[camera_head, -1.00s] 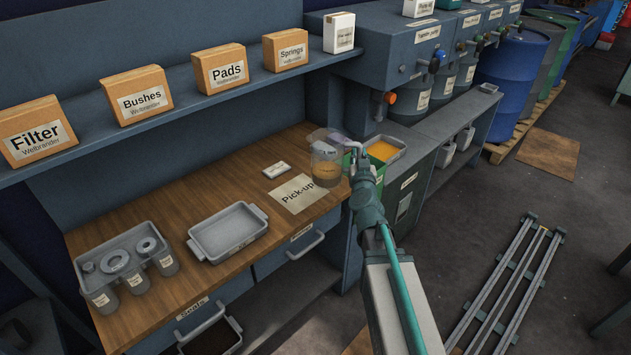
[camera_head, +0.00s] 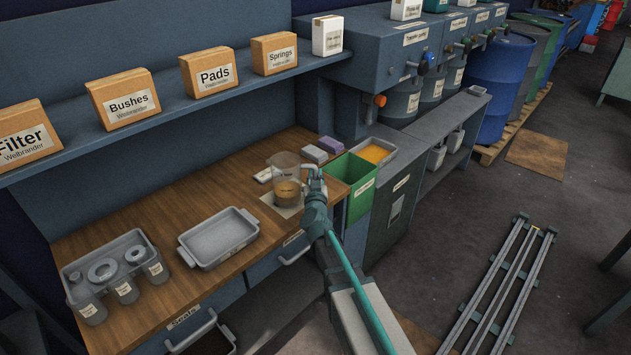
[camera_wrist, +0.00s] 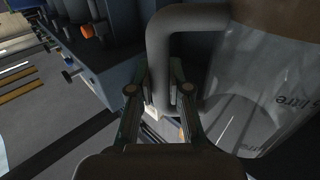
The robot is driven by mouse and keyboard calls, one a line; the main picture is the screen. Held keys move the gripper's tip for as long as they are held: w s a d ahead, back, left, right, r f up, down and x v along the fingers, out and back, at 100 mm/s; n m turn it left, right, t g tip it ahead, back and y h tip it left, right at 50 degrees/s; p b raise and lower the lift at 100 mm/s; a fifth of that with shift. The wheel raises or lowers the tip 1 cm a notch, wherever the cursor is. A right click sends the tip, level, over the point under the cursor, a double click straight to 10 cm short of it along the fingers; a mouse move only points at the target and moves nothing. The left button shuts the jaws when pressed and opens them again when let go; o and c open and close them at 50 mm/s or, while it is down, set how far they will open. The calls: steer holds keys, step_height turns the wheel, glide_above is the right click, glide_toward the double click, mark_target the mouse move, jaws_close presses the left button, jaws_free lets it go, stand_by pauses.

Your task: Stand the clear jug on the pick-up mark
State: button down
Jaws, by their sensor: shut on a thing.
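The clear jug (camera_head: 286,180) holds a brownish liquid and is upright over the pale pick-up mark (camera_head: 268,199) on the wooden bench. The jug hides most of the mark, and I cannot tell whether its base touches the bench. My gripper (camera_head: 316,177) is at the jug's right side, shut on its handle. In the wrist view, the fingers (camera_wrist: 165,100) close on the grey handle (camera_wrist: 160,45), and the clear wall of the jug (camera_wrist: 265,85) with its litre print fills the right side.
An empty grey tray (camera_head: 218,238) and a grey holder with labelled jars (camera_head: 123,290) stand to the left. A green bin (camera_head: 360,190) and an orange-filled tray (camera_head: 376,152) are to the right. Grey and purple blocks (camera_head: 330,145) lie behind the jug.

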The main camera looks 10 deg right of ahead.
steer(key=shift+f, duration=0.6)
steer(key=shift+f, duration=0.15)
steer(key=c, duration=1.1)
jaws_free()
steer(key=shift+r, duration=0.2)
steer(key=s, duration=0.4)
steer(key=s+a, duration=0.1)
steer(key=s, duration=0.3)
steer(key=s+b, duration=0.1)
steer(key=s, duration=0.3)
steer(key=shift+a, duration=0.4)
